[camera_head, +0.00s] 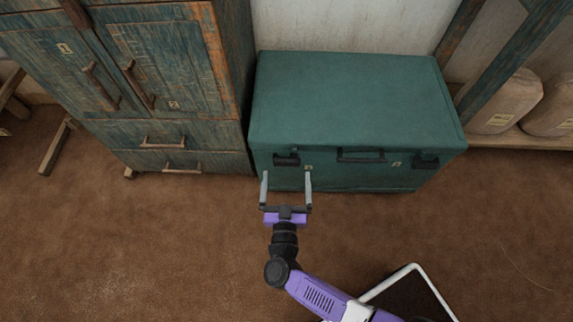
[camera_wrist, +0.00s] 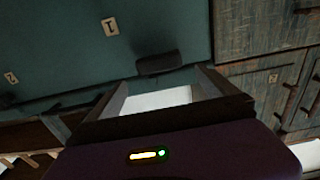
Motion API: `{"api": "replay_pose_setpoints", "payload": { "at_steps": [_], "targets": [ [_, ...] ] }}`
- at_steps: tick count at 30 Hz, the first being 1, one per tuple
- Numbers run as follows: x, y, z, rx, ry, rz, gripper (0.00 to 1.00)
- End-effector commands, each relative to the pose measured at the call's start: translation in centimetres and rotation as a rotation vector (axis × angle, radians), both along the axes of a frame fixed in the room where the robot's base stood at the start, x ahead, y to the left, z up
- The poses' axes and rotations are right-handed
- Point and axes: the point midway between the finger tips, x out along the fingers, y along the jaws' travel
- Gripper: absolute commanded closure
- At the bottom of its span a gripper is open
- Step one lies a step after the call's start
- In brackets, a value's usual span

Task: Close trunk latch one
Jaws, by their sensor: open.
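The green trunk (camera_head: 345,100) stands against the wall with its lid down. Its left front latch (camera_head: 286,159) is a dark block near the label marked 1 (camera_head: 308,168). In the wrist view this latch (camera_wrist: 158,64) shows just beyond the fingertips, with the label 1 (camera_wrist: 110,27) beside it. I cannot tell how far its flap stands out. My gripper (camera_head: 286,178) is open and empty, in front of the trunk, with one finger on each side of the latch in the picture. It also shows in the wrist view (camera_wrist: 161,82). I see no clear contact.
A second latch (camera_head: 426,161) sits at the trunk's right front and a dark handle (camera_head: 361,155) between them. A worn blue cabinet (camera_head: 165,85) with handles stands close on the left. Sacks (camera_head: 505,103) sit on a shelf at the right.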

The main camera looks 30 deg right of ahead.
Motion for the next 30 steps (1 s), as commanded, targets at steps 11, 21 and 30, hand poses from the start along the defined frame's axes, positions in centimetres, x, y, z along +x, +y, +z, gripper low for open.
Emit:
{"api": "replay_pose_setpoints", "payload": {
  "at_steps": [11, 21, 30],
  "targets": [
    [4.1, -2.3, -0.1, 0.001, -0.002, 0.001, 0.03],
    [4.4, -2.5, 0.0, 0.002, -0.001, 0.002, 0.05],
    [4.4, -2.5, 0.0, 0.002, -0.001, 0.002, 0.64]
  ]
}}
